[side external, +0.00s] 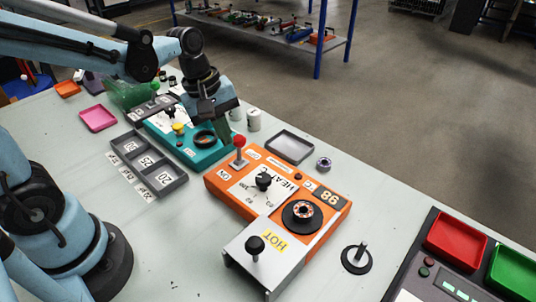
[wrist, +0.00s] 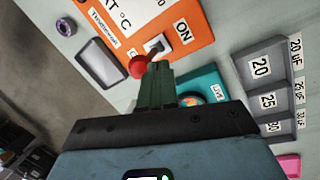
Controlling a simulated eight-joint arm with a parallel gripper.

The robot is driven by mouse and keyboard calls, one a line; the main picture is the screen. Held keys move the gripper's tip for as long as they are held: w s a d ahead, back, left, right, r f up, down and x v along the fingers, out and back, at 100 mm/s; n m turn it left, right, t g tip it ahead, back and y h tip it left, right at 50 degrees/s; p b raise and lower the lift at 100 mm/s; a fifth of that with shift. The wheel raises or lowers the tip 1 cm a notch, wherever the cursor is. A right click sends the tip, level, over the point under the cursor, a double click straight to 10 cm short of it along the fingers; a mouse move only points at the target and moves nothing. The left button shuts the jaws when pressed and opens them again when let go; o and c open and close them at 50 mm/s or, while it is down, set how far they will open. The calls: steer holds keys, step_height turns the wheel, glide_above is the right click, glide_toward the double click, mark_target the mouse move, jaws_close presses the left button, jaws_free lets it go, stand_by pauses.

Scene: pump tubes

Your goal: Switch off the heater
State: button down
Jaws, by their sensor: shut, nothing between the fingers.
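The heater is an orange box (side external: 325,216) with a white dial plate, a black dial and a display. It also shows in the wrist view (wrist: 190,12). At its far-left end stands a lever switch with a red ball tip (side external: 239,141), also in the wrist view (wrist: 140,66). An ON label (wrist: 183,32) lies on the tray side of the lever; the opposite label is partly hidden. I cannot tell which way the lever leans. My gripper (side external: 224,137) is shut and empty beside the red ball. In the wrist view its green fingertips (wrist: 157,68) appear very near the ball; contact is unclear.
A teal device (side external: 197,152) stands just behind the heater. A grey tray with numbered compartments (side external: 132,143) lies left, and an empty grey tray (side external: 289,134) lies beyond the heater. A silver plate marked HOT (side external: 262,262) adjoins the heater in front.

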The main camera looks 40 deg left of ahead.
steer(key=shift+w+r+g, duration=0.1)
steer(key=shift+w+g, duration=0.7)
steer(key=shift+g, duration=0.1)
steer(key=shift+w, duration=0.6)
steer(key=s+a+r, duration=0.3)
steer(key=r, duration=0.8)
steer(key=s+d+f+m+t+y, duration=0.1)
steer(key=s+f+m+t, duration=0.3)
steer(key=m, duration=0.9)
step_height(320, 180, down, 4)
steer(key=t, duration=0.3)
steer(key=shift+s+d+r+y, duration=0.2)
steer(key=shift+d+y, duration=0.1)
steer(key=shift+y, duration=0.1)
